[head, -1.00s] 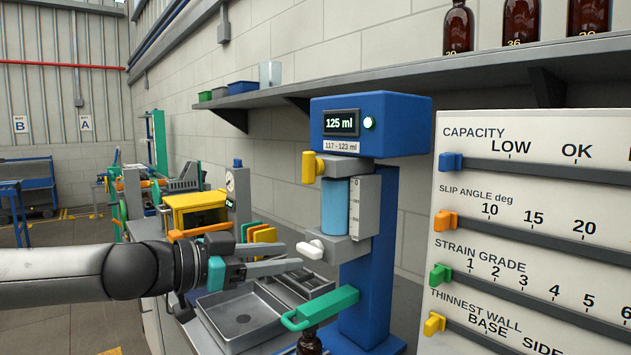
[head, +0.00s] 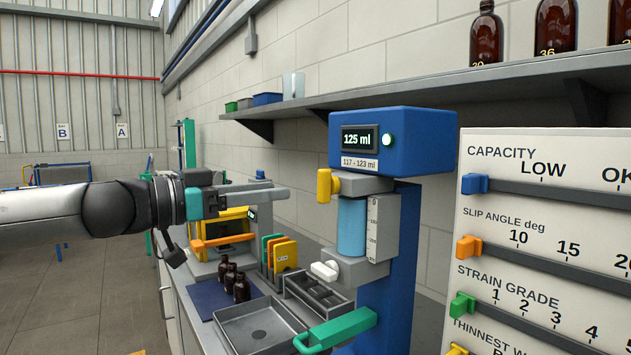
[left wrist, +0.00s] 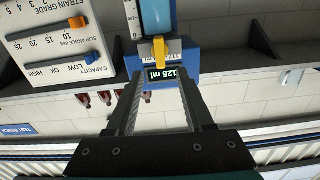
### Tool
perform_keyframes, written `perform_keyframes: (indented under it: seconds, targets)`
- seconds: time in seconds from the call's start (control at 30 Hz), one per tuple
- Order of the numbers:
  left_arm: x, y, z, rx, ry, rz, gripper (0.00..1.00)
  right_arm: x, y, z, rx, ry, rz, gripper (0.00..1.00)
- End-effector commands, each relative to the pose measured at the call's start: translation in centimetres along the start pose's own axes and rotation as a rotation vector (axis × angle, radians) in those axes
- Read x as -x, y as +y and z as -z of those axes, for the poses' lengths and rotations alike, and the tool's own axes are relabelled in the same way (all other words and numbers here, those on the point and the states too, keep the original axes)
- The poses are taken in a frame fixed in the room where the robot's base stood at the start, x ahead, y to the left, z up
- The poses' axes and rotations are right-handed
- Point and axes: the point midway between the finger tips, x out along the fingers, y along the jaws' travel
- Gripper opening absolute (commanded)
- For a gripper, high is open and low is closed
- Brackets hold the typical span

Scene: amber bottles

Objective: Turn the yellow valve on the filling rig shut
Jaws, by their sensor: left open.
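The filling rig (head: 405,142) is a blue column with a display reading 125 ml, a green lamp and a 117 - 123 ml label. Its yellow valve (head: 324,186) sticks out on the left of a grey block above the blue-filled cylinder (head: 352,226). My left gripper (head: 286,193) is open and empty, level with the valve and left of it, with a gap in the head view. In the left wrist view, upside down, the yellow valve (left wrist: 159,50) appears between and beyond the fingertips (left wrist: 162,70). My right gripper is not in view.
A white knob (head: 325,271) and a green handle (head: 337,329) sit lower on the rig. A grey tray (head: 262,335), several small brown bottles (head: 241,288) and a yellow machine (head: 222,226) stand on the bench. A slider board (head: 545,235) is right of the rig; a shelf (head: 420,92) runs above.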

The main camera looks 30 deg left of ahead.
Motion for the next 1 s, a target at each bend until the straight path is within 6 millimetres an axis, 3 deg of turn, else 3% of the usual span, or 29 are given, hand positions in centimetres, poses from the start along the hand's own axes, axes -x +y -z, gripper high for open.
perform_keyframes:
  seconds: [0.2,0.5,1.0]
  targets:
    - [-3.3,0.1,0.2,0.004,-0.002,-0.004,0.53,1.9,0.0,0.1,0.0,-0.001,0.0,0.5]
    - [-6.5,0.0,0.4,0.003,-0.001,-0.002,0.53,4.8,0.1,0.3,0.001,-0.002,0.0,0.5]
    - [-9.3,-0.1,0.2,0.0,0.0,0.001,0.53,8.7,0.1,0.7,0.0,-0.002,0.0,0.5]
